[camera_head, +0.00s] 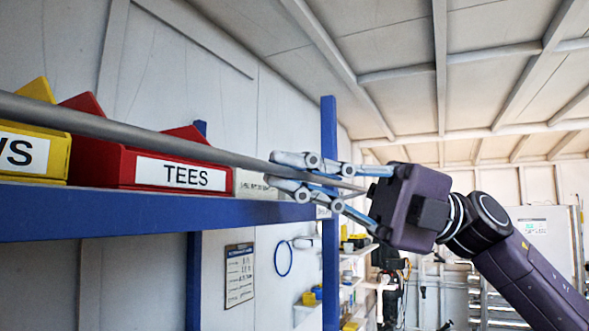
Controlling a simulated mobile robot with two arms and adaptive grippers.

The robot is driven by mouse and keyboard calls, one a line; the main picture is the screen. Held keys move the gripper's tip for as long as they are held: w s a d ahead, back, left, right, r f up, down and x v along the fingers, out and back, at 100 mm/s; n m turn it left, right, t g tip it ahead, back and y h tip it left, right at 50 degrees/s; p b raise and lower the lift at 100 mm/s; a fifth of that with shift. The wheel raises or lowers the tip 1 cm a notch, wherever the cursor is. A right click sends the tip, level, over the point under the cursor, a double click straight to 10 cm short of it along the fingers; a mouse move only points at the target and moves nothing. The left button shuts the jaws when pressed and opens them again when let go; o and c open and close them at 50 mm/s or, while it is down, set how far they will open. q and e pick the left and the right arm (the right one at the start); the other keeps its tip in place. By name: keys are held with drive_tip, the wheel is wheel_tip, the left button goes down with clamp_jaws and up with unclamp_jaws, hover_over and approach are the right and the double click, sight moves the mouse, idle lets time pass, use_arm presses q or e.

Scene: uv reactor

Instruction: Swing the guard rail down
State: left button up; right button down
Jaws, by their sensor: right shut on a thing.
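The guard rail (140,131) is a long grey bar. It runs across the front of the blue shelf from the left edge to my right gripper, sloping down to the right in the picture. My right gripper (281,169) comes in from the right and is shut on the rail near its right end, with one finger above and one below. The rail's left end is outside the view. My left gripper is not in view.
A red bin labelled TEES (126,178) and a yellow bin (58,160) stand on the blue shelf (120,213), behind the rail. A blue upright post (329,128) stands just behind my right gripper. A wall sign (239,274) hangs below the shelf.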

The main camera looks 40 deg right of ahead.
drive_tip(key=c, duration=2.1)
unclamp_jaws()
drive_tip(key=shift+d, duration=0.1)
drive_tip(key=shift+s, duration=0.1)
